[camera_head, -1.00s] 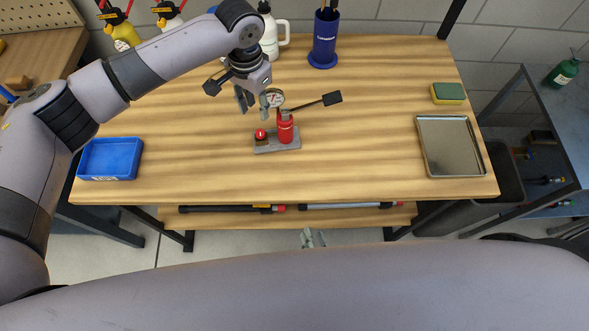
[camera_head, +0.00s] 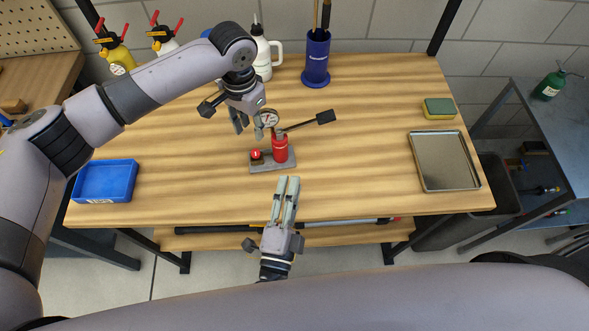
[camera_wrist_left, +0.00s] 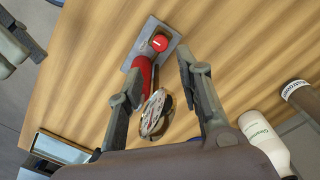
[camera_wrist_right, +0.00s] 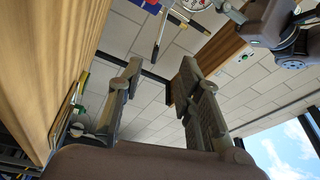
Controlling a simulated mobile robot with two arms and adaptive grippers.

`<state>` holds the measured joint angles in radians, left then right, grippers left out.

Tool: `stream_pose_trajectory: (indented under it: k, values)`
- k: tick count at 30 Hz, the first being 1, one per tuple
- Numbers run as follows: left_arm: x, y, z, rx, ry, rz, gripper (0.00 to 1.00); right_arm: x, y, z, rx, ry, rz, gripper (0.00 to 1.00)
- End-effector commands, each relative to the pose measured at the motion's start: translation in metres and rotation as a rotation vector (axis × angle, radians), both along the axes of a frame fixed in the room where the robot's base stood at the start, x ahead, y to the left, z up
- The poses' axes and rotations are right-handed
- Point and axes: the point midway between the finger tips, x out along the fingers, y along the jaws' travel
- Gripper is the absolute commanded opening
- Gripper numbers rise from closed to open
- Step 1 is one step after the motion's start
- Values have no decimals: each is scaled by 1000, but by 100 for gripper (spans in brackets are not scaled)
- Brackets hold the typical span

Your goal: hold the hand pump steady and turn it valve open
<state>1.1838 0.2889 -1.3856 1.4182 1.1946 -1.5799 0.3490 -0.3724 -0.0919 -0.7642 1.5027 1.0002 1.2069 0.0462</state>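The hand pump stands on the wooden bench, with a red cylinder (camera_head: 280,150), a grey base plate (camera_head: 285,165), a round gauge (camera_head: 268,118) and a lever with a black grip (camera_head: 326,116). Its red valve knob (camera_head: 256,154) sits on the left of the base. My left gripper (camera_head: 248,130) is open just left of the gauge. In the left wrist view the red cylinder (camera_wrist_left: 143,70) and gauge (camera_wrist_left: 154,112) appear between its spread fingers, without visible grip. My right gripper (camera_head: 287,180) is open and empty at the bench's front side, nearer the camera than the pump.
A blue tray (camera_head: 105,199) is at left and a metal tray (camera_head: 416,160) at right. A sponge (camera_head: 438,108), a blue holder (camera_head: 317,65) and a white bottle (camera_head: 262,60) stand along the back.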

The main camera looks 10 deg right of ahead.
Motion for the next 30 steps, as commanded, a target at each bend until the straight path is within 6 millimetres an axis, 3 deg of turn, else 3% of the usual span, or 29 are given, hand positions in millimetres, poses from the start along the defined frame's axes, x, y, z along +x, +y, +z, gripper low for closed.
stream_pose_trajectory:
  k: [5,21,30]
  values:
    - [0,0,0,0,0,0,33,22,-7,4,0,-6,0,32]
    - [0,0,0,0,0,0,33,121,-44,17,-4,-4,0,32]
    - [0,0,0,0,0,0,33,155,-56,20,-3,-1,1,32]
